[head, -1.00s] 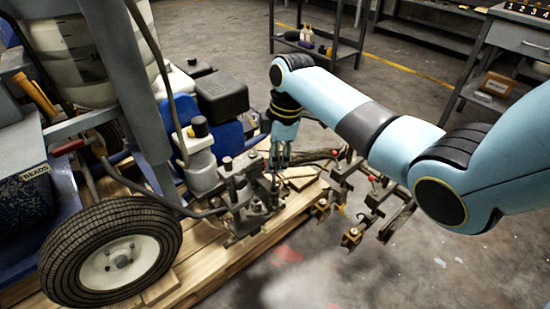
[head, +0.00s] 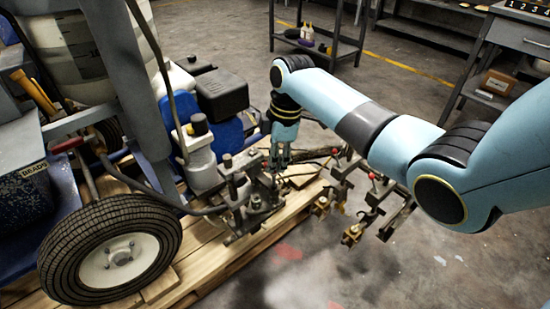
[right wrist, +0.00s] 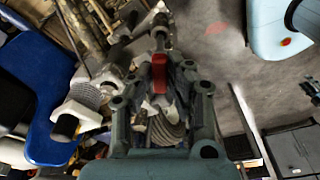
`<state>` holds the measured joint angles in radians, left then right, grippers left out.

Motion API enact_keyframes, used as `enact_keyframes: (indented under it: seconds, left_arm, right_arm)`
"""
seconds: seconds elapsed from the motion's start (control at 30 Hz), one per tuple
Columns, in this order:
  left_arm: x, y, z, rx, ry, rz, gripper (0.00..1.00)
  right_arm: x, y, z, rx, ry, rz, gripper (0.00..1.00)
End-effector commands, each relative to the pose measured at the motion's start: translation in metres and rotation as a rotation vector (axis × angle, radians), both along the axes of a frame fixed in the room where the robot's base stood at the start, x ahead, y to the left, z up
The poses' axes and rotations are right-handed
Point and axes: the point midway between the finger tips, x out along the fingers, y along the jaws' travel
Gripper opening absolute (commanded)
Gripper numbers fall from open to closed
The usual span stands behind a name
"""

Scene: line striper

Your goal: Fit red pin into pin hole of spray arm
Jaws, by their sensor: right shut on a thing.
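My right gripper (head: 280,164) points down over the metal linkage at the right side of the striper. In the right wrist view its fingers (right wrist: 160,85) are shut on a red pin (right wrist: 159,72), which shows as a small red block between them. The metal spray arm assembly (head: 248,207) lies below and left of the gripper, above the wooden pallet. Its pin hole is too small or hidden to tell, and I cannot tell whether the pin touches it. My left gripper is not in view.
The striper's black tire (head: 112,250) and blue engine housing (head: 225,140) crowd the left. Metal brackets with brass-coloured ends (head: 352,233) stick out right of the pallet (head: 215,262). Grey floor is open at the front right. A shelf cart (head: 318,45) stands behind.

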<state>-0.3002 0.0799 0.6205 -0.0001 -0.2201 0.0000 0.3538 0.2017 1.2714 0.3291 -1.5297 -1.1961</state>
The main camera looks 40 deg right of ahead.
Motion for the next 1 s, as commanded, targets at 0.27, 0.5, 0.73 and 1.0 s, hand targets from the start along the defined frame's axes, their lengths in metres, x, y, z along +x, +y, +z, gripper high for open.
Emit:
enact_keyframes:
  seconds: [0.27, 0.5, 0.73, 1.0]
  left_arm:
    - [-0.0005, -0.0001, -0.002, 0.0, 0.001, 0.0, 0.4]
    - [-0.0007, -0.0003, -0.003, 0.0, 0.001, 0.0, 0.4]
    - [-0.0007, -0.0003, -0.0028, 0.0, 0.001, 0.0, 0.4]
    - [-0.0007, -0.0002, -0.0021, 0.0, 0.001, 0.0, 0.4]
  right_arm:
    - [0.0, 0.0001, -0.0045, 0.0, 0.001, 0.0, 0.0]
    - [-0.0001, 0.0001, -0.0073, 0.0, 0.001, 0.0, 0.0]
    - [0.0, 0.0001, -0.0072, 0.0, 0.0, 0.0, 0.0]
    - [-0.0001, 0.0002, -0.0069, 0.0, 0.0, 0.0, 0.0]
